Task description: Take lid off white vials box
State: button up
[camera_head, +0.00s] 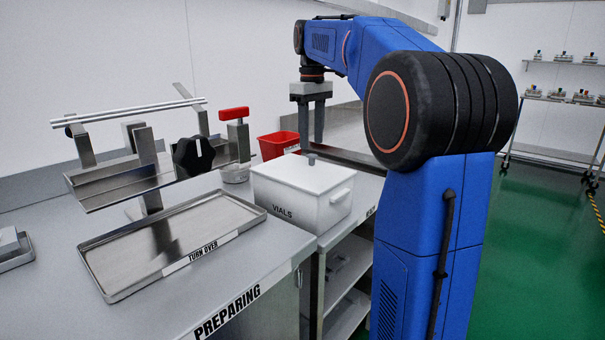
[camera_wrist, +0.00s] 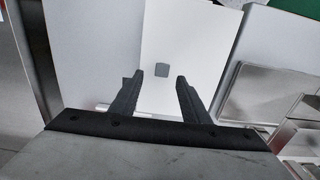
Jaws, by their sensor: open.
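The white vials box (camera_head: 325,212) stands on the counter, with "VIALS" printed on its front and a small handle on its right side. Its white lid (camera_head: 290,171) is on top and also shows in the wrist view (camera_wrist: 188,32). A small grey knob (camera_head: 311,159) sits on the lid; in the wrist view the knob (camera_wrist: 162,70) appears as a dark square. My gripper (camera_head: 311,147) is open and points down above the lid, close to the knob. In the wrist view the two fingers of my gripper (camera_wrist: 157,76) are apart with nothing between them, the knob just beyond their tips.
A red bin (camera_head: 278,145) stands behind the box. Shelves lie under the counter.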

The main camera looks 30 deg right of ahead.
aim_at(312, 155)
jog(key=shift+s+a+f, duration=0.1)
jog(key=shift+s+f, duration=0.05)
jog(key=shift+f, duration=0.9)
jog(key=shift+s+f, duration=0.1)
jog(key=shift+f, duration=0.9)
grip_shut()
